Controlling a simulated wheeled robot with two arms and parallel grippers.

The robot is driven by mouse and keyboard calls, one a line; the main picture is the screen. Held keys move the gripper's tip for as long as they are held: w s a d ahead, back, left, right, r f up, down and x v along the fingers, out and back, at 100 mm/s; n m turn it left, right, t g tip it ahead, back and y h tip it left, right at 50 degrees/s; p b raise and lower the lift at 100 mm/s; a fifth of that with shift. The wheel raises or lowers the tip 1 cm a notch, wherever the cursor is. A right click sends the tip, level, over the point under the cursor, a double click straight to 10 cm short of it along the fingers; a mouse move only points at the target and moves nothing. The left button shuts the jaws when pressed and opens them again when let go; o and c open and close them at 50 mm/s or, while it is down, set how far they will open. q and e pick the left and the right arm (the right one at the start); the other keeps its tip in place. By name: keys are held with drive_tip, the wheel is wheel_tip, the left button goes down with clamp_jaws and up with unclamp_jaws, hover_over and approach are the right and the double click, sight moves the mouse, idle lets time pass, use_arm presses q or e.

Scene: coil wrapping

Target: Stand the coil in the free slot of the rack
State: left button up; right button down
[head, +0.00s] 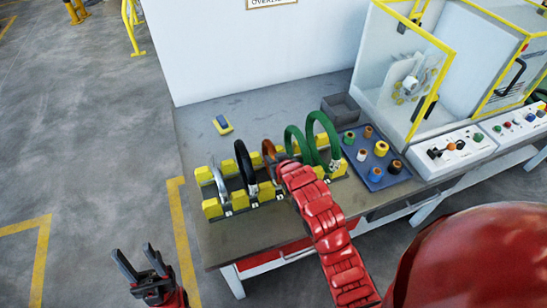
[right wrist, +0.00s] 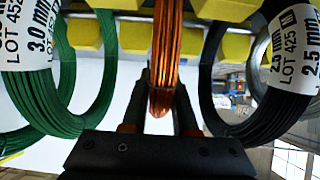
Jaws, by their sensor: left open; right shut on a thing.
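The rack (head: 211,208) with yellow blocks stands on the workbench. The copper coil (head: 268,150) is upright at the rack, between a black coil (head: 244,163) and a green coil (head: 292,140). My right gripper (right wrist: 160,115) is shut on the copper coil (right wrist: 165,50), whose band runs between the fingers and on between yellow blocks (right wrist: 205,45) in the right wrist view. I cannot tell whether it rests on the slot's bottom. In the head view my red right arm hides part of it. My left gripper (head: 144,262) is open and empty, off the bench at lower left.
A grey coil (head: 218,180) and another green coil (head: 328,130) stand in the rack. A guarded machine (head: 405,75) stands at right.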

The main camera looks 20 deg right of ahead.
drive_tip(key=shift+f, duration=0.3)
drive_tip(key=c, duration=0.6)
unclamp_jaws()
drive_tip(key=shift+s+r+b, duration=0.25)
drive_tip(key=shift+s+b, duration=0.15)
drive_tip(key=shift+s, duration=0.05)
drive_tip(key=b+v, duration=0.1)
drive_tip(key=v, duration=0.3)
drive_tip(key=shift+f, duration=0.1)
drive_tip(key=p+v, duration=1.2)
drive_tip(key=p, duration=0.1)
drive_tip(key=shift+r, duration=0.3)
